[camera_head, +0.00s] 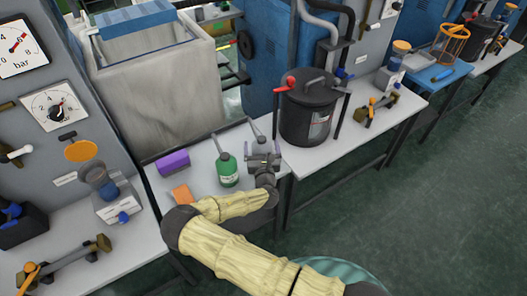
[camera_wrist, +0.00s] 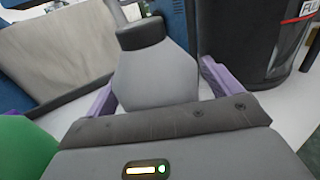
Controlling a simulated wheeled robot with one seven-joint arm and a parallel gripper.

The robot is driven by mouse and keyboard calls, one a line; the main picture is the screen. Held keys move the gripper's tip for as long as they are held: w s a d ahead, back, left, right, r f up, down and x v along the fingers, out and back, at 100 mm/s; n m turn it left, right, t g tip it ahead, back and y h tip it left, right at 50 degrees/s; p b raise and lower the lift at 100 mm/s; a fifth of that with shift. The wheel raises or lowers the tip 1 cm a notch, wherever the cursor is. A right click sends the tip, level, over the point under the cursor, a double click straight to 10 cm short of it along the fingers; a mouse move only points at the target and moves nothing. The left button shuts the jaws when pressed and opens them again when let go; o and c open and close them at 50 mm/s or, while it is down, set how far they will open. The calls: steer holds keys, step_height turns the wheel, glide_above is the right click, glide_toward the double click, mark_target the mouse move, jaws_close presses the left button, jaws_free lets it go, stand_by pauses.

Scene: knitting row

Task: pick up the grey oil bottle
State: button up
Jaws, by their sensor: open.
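The grey oil bottle (camera_wrist: 152,78) stands in the middle of the wrist view, with a dark collar and a thin spout cut off by the top edge. My gripper (camera_wrist: 162,86) is open, with one purple finger on each side of the bottle. A narrow gap seems to show at the sides; I cannot tell whether either finger touches. In the head view my gripper (camera_head: 263,161) is over the white table and hides most of the bottle, leaving its spout (camera_head: 257,131) visible above.
A green bottle (camera_head: 227,169) stands just left of my gripper. A large black pot (camera_head: 307,112) stands close on the right. A grey tank is behind.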

stand_by(0.5)
steer(key=c, duration=1.3)
steer(key=shift+o, duration=0.2)
steer(key=shift+r, duration=0.15)
step_height(320, 180, up, 10)
steer(key=shift+f, duration=0.1)
